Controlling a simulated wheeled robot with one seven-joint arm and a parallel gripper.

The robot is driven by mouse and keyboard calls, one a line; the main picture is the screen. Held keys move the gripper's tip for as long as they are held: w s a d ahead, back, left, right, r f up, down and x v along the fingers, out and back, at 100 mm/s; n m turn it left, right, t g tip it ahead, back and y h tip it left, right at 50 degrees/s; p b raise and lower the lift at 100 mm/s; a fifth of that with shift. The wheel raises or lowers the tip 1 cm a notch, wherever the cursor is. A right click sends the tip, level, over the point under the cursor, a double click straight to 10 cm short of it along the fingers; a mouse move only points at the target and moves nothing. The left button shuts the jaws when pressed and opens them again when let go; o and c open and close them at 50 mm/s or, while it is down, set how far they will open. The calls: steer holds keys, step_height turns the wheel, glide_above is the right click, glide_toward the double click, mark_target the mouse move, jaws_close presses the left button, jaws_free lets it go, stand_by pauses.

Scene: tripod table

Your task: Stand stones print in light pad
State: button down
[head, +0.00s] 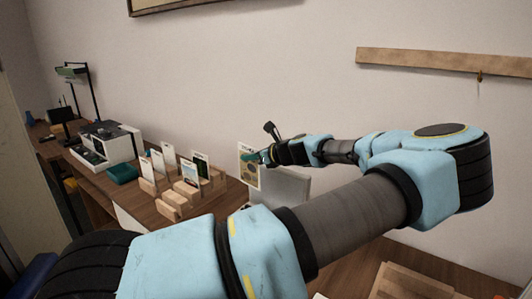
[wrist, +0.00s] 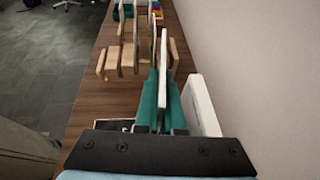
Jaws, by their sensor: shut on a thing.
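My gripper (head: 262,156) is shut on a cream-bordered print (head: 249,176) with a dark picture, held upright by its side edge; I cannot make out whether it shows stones. In the wrist view the print (wrist: 163,75) is seen edge-on between the teal fingers (wrist: 161,103). The likely light pad, a pale grey slab (head: 287,188), stands upright just right of and below my gripper in the head view. It shows as a white slab (wrist: 200,108) to the right of the fingers in the wrist view, apart from the print. Its lower part is hidden by my arm.
Several wooden stands (head: 172,206) with upright cards (head: 201,163) stand on the wooden table left of the held print. A teal box (head: 122,172) and a white device (head: 120,145) are farther back. The wall (wrist: 230,60) runs close along the right in the wrist view.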

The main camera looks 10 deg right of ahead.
mark_target(281, 186)
steer(key=s+d+n+y, duration=0.1)
steer(key=s+d, duration=0.3)
step_height(281, 186, down, 9)
steer(key=b, duration=0.8)
steer(key=shift+s+d+g, duration=0.25)
steer(key=shift+d+g, duration=0.05)
steer(key=shift+g, duration=0.1)
steer(key=shift+p, duration=0.4)
steer(key=shift+f, duration=0.2)
stand_by(0.3)
steer(key=shift+f, duration=1.35)
steer(key=c, duration=1)
jaws_free()
